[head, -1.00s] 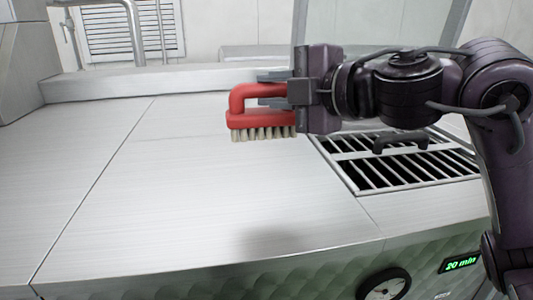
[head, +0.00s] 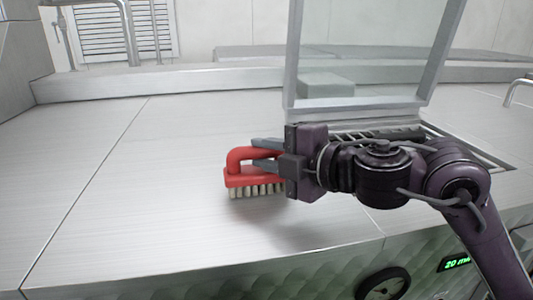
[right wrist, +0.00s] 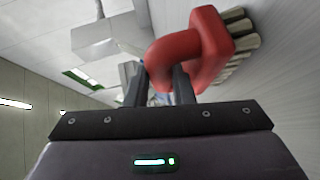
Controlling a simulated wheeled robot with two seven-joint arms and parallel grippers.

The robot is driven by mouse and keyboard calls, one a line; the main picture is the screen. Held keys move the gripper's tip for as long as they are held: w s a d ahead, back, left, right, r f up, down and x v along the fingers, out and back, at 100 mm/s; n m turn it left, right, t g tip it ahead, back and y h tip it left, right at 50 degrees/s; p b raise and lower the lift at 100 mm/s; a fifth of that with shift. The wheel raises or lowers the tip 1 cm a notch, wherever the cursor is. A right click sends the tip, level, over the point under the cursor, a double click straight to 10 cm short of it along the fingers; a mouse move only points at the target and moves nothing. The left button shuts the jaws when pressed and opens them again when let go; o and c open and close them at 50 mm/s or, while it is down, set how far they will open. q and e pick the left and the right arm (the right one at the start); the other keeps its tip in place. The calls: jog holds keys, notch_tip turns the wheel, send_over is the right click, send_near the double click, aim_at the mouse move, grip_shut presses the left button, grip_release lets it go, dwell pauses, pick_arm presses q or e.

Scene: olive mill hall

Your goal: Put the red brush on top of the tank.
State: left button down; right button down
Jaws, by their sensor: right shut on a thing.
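The red brush (head: 240,176) has a looped handle and pale bristles pointing down. My right gripper (head: 266,154) is shut on its handle, coming from the right. The brush is over the metal top of the tank (head: 130,215), close to the surface; I cannot tell whether the bristles touch it. In the right wrist view the red brush (right wrist: 205,45) sits between the fingers of my right gripper (right wrist: 160,80), with its bristles toward the metal surface at right. My left gripper is not in view.
A grated opening (head: 465,150) with a raised clear lid (head: 365,50) lies right of the brush, partly hidden behind my right arm. A gauge (head: 383,284) and a green display (head: 456,263) are on the tank's front. The top's left part is clear.

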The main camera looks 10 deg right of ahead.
jog(key=shift+f, duration=0.15)
jog(key=c, duration=1.2)
grip_release()
jog(key=shift+c, duration=0.2)
jog(key=shift+a, duration=0.1)
jog(key=shift+s+d, duration=0.2)
jog(key=b+v, duration=0.4)
jog(key=v, duration=0.6)
jog(key=shift+w, duration=0.1)
jog(key=shift+s+d+r, duration=0.4)
jog(key=shift+s+d, duration=0.05)
jog(key=shift+s, duration=0.2)
